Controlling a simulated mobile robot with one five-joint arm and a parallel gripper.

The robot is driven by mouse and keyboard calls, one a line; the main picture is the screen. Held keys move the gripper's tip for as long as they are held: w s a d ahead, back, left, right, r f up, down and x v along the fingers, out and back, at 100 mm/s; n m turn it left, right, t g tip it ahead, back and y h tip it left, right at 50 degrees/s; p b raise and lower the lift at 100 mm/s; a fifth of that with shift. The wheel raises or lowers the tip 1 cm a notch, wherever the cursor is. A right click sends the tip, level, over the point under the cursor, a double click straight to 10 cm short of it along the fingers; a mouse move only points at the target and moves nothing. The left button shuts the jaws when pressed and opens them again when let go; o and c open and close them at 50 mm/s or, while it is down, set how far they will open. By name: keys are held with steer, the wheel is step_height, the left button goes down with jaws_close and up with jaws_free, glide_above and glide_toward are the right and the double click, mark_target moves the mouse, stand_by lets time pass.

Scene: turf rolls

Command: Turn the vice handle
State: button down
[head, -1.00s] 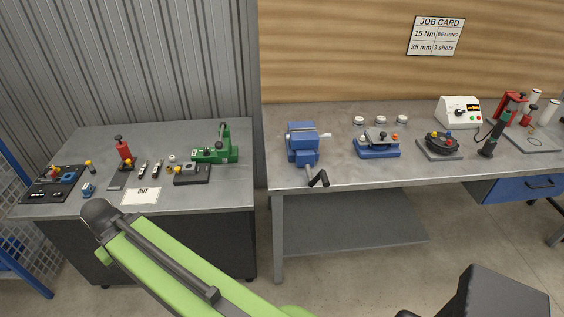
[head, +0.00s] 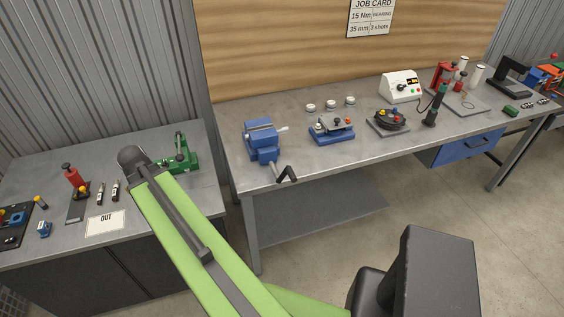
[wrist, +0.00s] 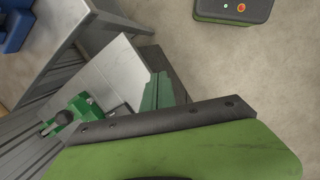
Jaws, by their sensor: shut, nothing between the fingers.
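The blue vice (head: 262,142) stands at the left front of the long grey bench in the head view. In the wrist view my gripper (wrist: 157,92) shows as a small dark green piece beyond the dark bar, shut and empty. It is not near the handle. My gripper cannot be made out in the head view.
A green press (head: 181,155) stands on the left table behind my arm. A blue fixture (head: 332,128) and a black round fixture (head: 388,121) stand right of the vice. The floor (head: 345,235) before the bench is clear up to my dark body parts.

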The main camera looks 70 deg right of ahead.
steer(key=s+d+r+n+g+p, duration=0.1)
steer(key=s+d+r+p, duration=0.15)
steer(key=s+d, duration=0.4)
steer(key=s+d+r+n+p, duration=0.1)
steer(key=s+d+r, duration=0.35)
steer(key=d, duration=0.35)
steer(key=n+g+h+p, duration=0.1)
steer(key=n+g+p, duration=0.1)
glide_toward(285, 172)
steer(key=w+a+r, duration=0.2)
steer(key=a+r, duration=0.4)
steer(key=b+x, duration=0.3)
steer(key=x, duration=0.1)
steer(key=s+b+x, duration=0.1)
steer(key=b+x, duration=0.3)
steer(key=d+r+b+x, duration=0.1)
steer(key=b+x, duration=0.3)
steer(key=x, duration=0.1)
steer(key=shift+s+d, duration=0.15)
steer(key=shift+s, duration=0.3)
steer(key=shift+s+d, duration=0.1)
